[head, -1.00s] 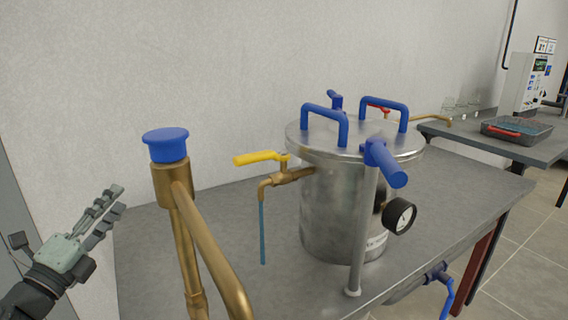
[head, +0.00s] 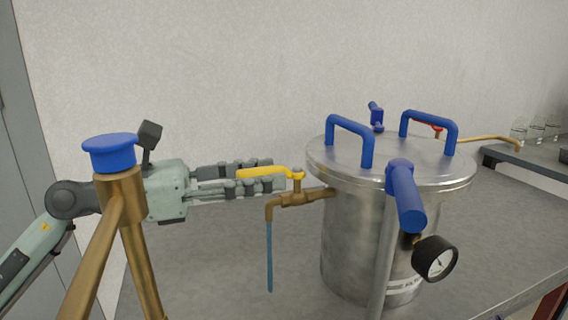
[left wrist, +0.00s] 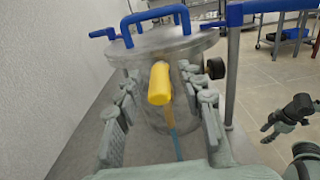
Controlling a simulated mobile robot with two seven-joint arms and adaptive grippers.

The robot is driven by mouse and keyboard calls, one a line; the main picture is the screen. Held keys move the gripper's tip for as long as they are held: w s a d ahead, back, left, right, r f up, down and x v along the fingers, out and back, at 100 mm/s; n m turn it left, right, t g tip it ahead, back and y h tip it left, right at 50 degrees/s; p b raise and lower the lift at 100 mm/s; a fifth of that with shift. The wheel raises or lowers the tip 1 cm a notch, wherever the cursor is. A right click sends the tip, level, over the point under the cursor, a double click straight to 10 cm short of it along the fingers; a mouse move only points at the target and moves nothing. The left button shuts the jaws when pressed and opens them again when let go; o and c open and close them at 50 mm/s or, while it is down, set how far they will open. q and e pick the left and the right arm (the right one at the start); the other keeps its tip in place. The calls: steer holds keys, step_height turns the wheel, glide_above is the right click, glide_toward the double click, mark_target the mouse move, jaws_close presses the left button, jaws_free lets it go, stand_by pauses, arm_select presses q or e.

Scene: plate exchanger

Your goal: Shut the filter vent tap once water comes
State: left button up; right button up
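The filter vent tap has a yellow lever (head: 262,173) on a brass spout (head: 292,198) at the left side of the steel filter vessel (head: 350,235). The lever points left, in line with the pipe. A thin blue water stream (head: 269,255) runs down from the spout. My left gripper (head: 274,174) is at the lever, its fingers reaching along it. In the left wrist view the yellow lever (left wrist: 159,84) lies between the spread fingers (left wrist: 163,95), with gaps on both sides. What looks like my right gripper (left wrist: 282,118) shows at the right there; its opening is unclear.
A brass pipe with a blue cap (head: 110,152) stands in front of my left wrist. Blue lid handles (head: 350,128), a blue clamp handle (head: 406,195) and a pressure gauge (head: 436,258) crowd the vessel. Glass beakers (head: 535,130) stand at the far right.

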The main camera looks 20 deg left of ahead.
arm_select(q)
steer(key=shift+p+x, duration=0.35)
steer(key=shift+x, duration=0.85)
steer(key=shift+w+d, duration=0.3)
steer(key=shift+d, duration=0.15)
arm_select(e)
steer(key=x, duration=0.3)
steer(key=shift+s+a+f, duration=0.1)
steer(key=shift+s+a, duration=0.15)
steer(key=shift+a, duration=0.05)
arm_select(q)
jaws_close()
